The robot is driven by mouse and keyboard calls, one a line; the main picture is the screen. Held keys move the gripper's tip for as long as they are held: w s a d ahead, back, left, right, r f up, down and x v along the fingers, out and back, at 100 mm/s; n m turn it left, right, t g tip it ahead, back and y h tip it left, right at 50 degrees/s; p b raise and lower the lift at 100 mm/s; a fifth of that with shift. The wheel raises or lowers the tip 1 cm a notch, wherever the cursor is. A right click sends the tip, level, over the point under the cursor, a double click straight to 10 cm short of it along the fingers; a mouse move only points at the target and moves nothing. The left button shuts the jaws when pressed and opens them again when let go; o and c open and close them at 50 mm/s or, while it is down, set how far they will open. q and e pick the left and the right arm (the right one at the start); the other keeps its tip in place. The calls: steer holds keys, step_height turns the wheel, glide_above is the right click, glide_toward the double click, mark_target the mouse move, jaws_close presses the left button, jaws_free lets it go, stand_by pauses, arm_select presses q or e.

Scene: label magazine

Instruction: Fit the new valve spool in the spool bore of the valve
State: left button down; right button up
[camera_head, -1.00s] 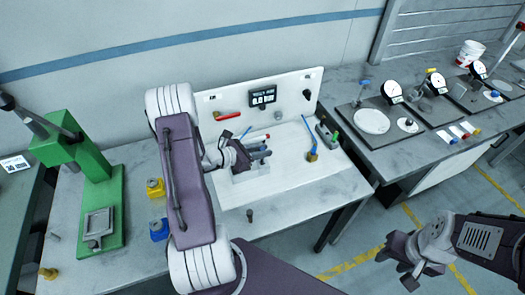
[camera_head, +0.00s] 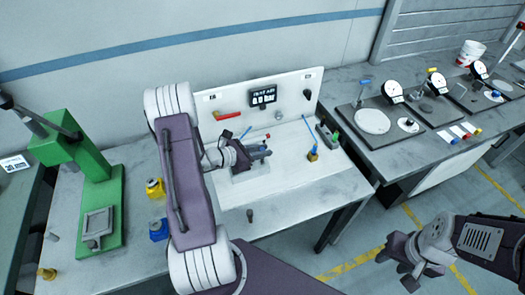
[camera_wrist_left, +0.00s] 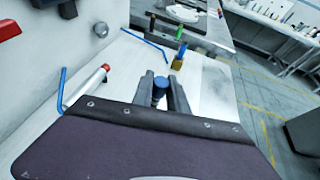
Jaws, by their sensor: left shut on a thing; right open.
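My left gripper (camera_head: 262,151) is over the white board of the test bench. In the left wrist view its fingers (camera_wrist_left: 162,98) are shut on a blue-ended round part (camera_wrist_left: 160,82), which looks like the valve spool. My right gripper (camera_head: 398,262) is open and empty, out over the floor at the right.
A silvery cylinder with a red end (camera_wrist_left: 86,88) lies left of the gripper. A small dark peg (camera_head: 250,215) stands in front. A green press (camera_head: 95,180) is at the left. The board's front right is clear.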

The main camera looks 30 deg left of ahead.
steer(key=shift+f+b, duration=0.45)
steer(key=shift+f, duration=0.05)
stand_by(0.7)
steer(key=shift+r, duration=0.2)
steer(key=shift+f+b, duration=0.65)
steer(key=shift+f, duration=0.2)
stand_by(1.5)
steer(key=shift+r, duration=0.15)
steer(key=shift+r+p, duration=0.2)
steer(key=shift+p, duration=0.1)
